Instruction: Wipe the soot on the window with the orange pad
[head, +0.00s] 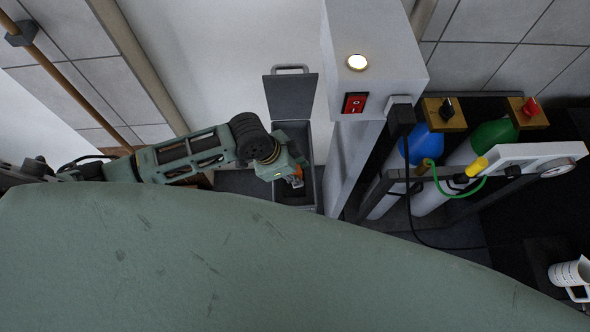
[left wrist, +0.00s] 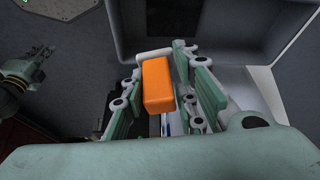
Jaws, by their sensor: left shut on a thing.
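The orange pad (left wrist: 157,84) is a small block between the fingers of my left gripper (left wrist: 165,98). The gripper is shut on it. In the head view, my left gripper (head: 296,182) is over the opening of a grey box (head: 309,200), with a bit of orange showing at its tip. I cannot tell whether the pad touches the box. Neither the window nor any soot can be made out. A green-grey jointed part (left wrist: 28,72) at the left of the left wrist view may be my right gripper; its jaws are too small to read.
The box's lid (head: 291,97) stands open behind it. Right of the box is a white post with a red switch (head: 355,103) and a lit round lamp (head: 357,62). Farther right are gas cylinders with blue (head: 421,146) and green (head: 494,137) tops, hoses, and a white jug (head: 571,275).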

